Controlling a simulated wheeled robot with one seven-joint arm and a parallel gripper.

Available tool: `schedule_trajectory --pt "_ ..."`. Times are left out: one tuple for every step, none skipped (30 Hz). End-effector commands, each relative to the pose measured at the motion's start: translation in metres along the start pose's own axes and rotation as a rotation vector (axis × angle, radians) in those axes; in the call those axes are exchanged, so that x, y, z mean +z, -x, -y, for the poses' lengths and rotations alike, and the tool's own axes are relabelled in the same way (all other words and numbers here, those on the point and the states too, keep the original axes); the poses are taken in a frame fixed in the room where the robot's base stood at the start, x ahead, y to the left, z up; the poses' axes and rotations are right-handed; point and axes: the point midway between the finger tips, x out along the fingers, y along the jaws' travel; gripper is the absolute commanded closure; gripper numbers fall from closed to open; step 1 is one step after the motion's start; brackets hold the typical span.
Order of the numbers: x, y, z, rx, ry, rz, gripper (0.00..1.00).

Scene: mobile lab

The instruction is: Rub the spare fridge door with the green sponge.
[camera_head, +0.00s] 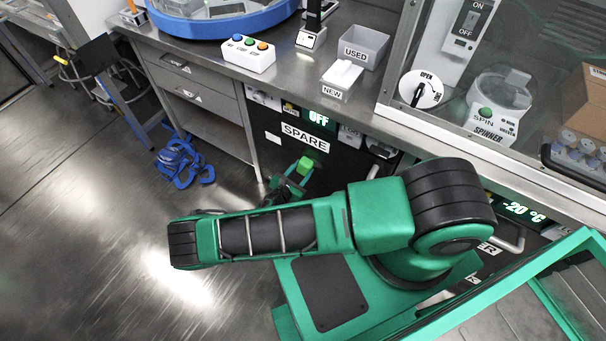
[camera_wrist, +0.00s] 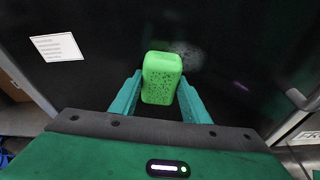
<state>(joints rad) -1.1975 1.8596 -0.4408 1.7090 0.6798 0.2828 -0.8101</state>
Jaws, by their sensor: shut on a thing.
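The green sponge (camera_wrist: 161,78) is between the two fingers of my gripper (camera_wrist: 160,98) in the wrist view, and the gripper is shut on it. The sponge also shows small in the head view (camera_head: 305,165), in front of the spare fridge. The spare fridge door (camera_wrist: 110,75) is a dark panel filling most of the wrist view, with a pale smudge just right of the sponge. The sponge is close in front of the door; I cannot tell whether it touches. The fridge's SPARE label (camera_head: 305,137) and OFF display show in the head view. My arm hides much of the door there.
A white paper label (camera_wrist: 57,47) is on the door's left part, and a handle (camera_wrist: 302,98) is at the right. Drawers (camera_head: 195,85) stand left of the fridge. A blue tangled item (camera_head: 180,162) lies on the floor. Open floor is at the left.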

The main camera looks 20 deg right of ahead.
Motion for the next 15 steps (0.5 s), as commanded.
schedule_trajectory --pt "0.0013 -0.0013 -0.0042 0.002 -0.003 0.004 0.83" --pt "0.0011 -0.0012 -0.0051 0.002 -0.002 0.004 0.83" --pt "0.0012 -0.0010 -0.0058 0.001 -0.002 0.004 0.83" --pt "0.0016 -0.0007 -0.0061 0.001 -0.001 0.004 0.83" --pt "0.0023 -0.0002 -0.0062 0.001 -0.001 0.004 0.83" --pt "0.0035 0.0007 -0.0064 0.001 -0.001 0.004 0.83" --pt "0.0045 0.0015 -0.0065 0.001 -0.001 0.004 0.83" --pt "0.0056 0.0022 -0.0066 0.001 -0.001 0.003 0.83" --pt "0.0065 0.0030 -0.0065 0.000 -0.001 0.003 0.83" --pt "0.0068 0.0034 -0.0063 0.000 0.000 0.002 0.83" --pt "0.0068 0.0035 -0.0056 0.000 0.000 0.002 0.83" --pt "0.0067 0.0034 -0.0044 0.000 0.000 0.002 0.83" --pt "0.0068 0.0035 -0.0032 0.000 0.000 0.002 0.83" --pt "0.0070 0.0035 -0.0017 0.000 0.000 0.001 0.83" --pt "0.0074 0.0035 0.0007 0.000 0.000 0.001 0.83"
